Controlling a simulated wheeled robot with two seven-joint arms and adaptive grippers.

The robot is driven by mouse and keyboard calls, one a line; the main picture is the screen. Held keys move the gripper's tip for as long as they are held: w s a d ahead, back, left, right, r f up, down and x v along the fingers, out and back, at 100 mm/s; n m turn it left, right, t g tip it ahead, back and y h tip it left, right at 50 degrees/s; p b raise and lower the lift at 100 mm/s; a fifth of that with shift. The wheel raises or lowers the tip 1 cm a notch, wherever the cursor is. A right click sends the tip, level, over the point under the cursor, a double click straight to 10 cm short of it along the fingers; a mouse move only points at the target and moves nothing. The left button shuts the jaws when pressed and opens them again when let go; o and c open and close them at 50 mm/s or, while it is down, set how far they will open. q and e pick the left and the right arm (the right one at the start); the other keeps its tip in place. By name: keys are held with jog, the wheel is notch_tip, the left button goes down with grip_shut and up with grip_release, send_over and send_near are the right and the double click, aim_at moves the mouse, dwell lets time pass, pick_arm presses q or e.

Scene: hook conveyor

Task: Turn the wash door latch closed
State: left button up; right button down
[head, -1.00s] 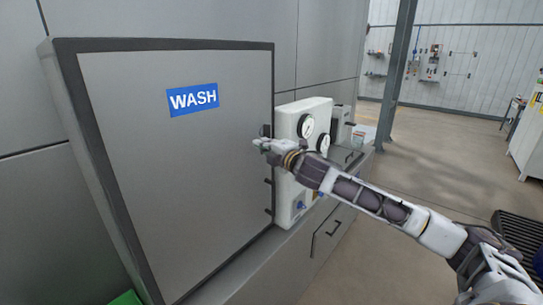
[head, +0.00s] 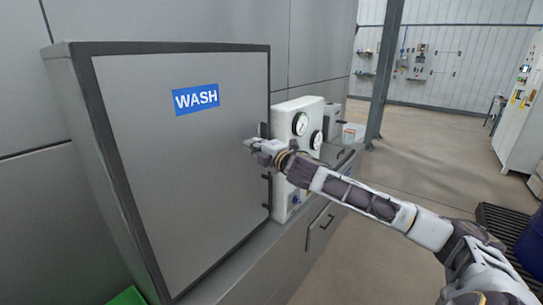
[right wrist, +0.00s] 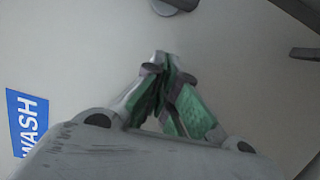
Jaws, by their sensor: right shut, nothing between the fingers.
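The grey wash door (head: 190,190) with a dark frame stands shut at the left, with a blue WASH sign (head: 196,99). The sign also shows in the right wrist view (right wrist: 28,120). Small dark fittings (head: 263,130) sit along the door's right edge. I cannot tell which is the latch, and my gripper partly hides that area. My right gripper (head: 250,145) is shut and empty, in front of the door near its right edge. Its fingertips meet in the right wrist view (right wrist: 160,65), where a grey rounded piece (right wrist: 178,4) shows beyond them. Contact cannot be told. My left gripper is out of view.
A white unit with round gauges (head: 300,123) stands just right of the door, behind my right arm. A grey cabinet with a drawer handle (head: 320,228) is below it. A grey post (head: 387,80) stands farther back. Open floor lies to the right.

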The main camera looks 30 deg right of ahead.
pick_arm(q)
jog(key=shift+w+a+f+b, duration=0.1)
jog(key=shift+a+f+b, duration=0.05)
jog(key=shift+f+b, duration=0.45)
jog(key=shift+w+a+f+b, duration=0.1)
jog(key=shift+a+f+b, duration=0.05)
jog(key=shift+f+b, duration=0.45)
pick_arm(e)
jog(key=s, duration=0.2)
jog(key=s+d, duration=0.1)
jog(key=s, duration=0.1)
jog(key=shift+s+f, duration=0.2)
jog(key=shift+s, duration=0.15)
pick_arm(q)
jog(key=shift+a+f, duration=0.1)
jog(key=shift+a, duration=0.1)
pick_arm(e)
jog(key=shift+s, duration=0.15)
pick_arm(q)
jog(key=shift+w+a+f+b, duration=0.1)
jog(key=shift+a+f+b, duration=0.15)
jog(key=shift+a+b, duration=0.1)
pick_arm(e)
jog(key=shift+s+d, duration=0.15)
jog(key=shift+s, duration=0.25)
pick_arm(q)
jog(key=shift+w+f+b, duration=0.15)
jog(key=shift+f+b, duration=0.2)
pick_arm(e)
jog(key=shift+s, duration=0.5)
